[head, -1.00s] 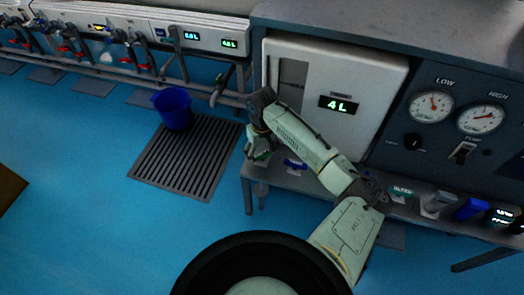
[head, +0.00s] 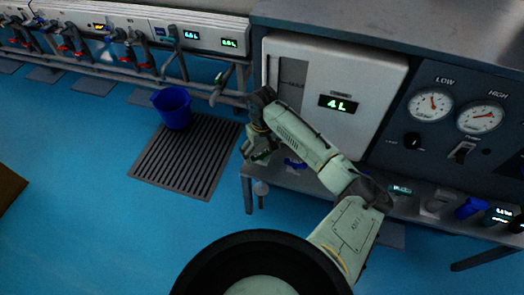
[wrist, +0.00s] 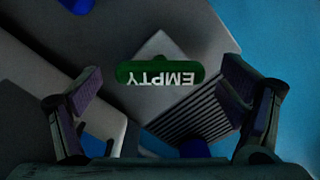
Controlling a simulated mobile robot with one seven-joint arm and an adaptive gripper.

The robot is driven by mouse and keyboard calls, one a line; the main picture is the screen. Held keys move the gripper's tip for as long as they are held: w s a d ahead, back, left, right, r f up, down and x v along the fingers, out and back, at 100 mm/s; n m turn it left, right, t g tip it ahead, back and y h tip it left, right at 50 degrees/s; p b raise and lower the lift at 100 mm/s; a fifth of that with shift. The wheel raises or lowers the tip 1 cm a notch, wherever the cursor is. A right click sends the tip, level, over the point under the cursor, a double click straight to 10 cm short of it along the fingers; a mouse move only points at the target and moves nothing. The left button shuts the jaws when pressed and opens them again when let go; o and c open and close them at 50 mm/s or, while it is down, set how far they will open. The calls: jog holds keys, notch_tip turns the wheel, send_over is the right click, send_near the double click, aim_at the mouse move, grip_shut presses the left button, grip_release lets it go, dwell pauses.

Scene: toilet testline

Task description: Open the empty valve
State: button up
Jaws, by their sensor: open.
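The empty valve (wrist: 160,73) shows in the wrist view as a green handle with white "EMPTY" lettering, upside down in the picture. It lies near the picture's centre, over a grey surface. My gripper (wrist: 160,88) is open, with one finger low on each side of the handle and a gap between each finger and it. I cannot tell how far the fingertips are from the handle in depth. In the head view my gripper (head: 259,150) is at the left end of the grey bench, and the valve is largely hidden there.
A blue valve handle (head: 295,164) sits just right of my gripper, below the white panel (head: 360,75) reading "4 L". A blue bucket (head: 173,108) stands on a slatted floor grate (head: 185,160). Pipes with taps run along the left wall.

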aim_at(262, 153)
notch_tip(262, 153, up, 12)
dwell(0.5)
dwell(0.3)
